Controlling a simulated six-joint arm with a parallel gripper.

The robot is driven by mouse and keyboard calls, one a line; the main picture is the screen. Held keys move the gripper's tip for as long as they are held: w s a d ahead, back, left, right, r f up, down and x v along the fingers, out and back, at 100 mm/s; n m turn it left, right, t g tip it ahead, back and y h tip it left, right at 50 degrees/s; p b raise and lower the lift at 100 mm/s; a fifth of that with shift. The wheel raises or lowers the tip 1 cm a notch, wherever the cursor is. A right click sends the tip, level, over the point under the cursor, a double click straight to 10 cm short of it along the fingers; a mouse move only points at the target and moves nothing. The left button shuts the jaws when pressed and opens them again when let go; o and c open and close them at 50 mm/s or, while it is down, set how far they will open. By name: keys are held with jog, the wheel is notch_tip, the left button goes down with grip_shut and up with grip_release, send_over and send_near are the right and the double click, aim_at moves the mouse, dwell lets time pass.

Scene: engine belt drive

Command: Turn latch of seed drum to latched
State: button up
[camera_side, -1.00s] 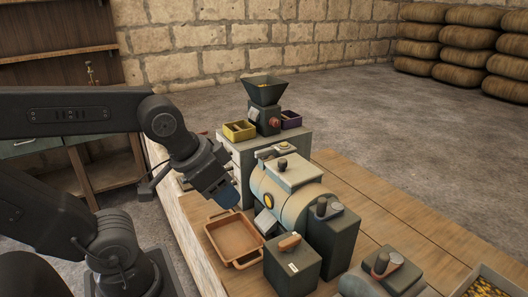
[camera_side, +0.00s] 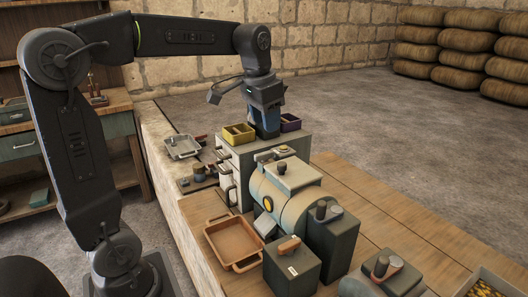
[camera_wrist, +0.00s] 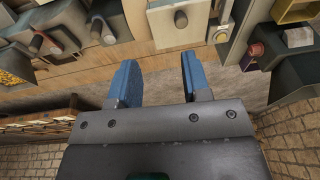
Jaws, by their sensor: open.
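The seed drum (camera_side: 290,198) is a pale horizontal cylinder on the wooden bench, with a cream plate (camera_side: 290,175) on top. A dark knob (camera_side: 281,167) stands on that plate, and a round yellow piece (camera_side: 267,204) is on the drum's near side. I cannot tell for sure which part is the latch or how it is set. The plate's knob seems to show at the top of the wrist view (camera_wrist: 181,19). My gripper (camera_side: 266,133) is open and empty, pointing down behind the drum, apart from it. Its blue fingers (camera_wrist: 157,82) hold nothing.
A grey cabinet (camera_side: 240,160) stands behind the drum. A tan tray (camera_side: 234,243), a lever box (camera_side: 291,266) and a dark knobbed box (camera_side: 335,240) lie nearer.

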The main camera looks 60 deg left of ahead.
jog(key=w+a+f+g, duration=0.1)
jog(key=w+a, duration=0.4)
jog(key=a, duration=0.2)
jog(key=g, duration=0.1)
send_over(264, 153)
notch_tip(264, 153, down, 3)
jog(key=shift+h, duration=0.4)
notch_tip(264, 153, down, 14)
jog(key=shift+a+r, duration=0.1)
jog(key=shift+r, duration=0.15)
jog(key=shift+c, duration=0.3)
grip_shut()
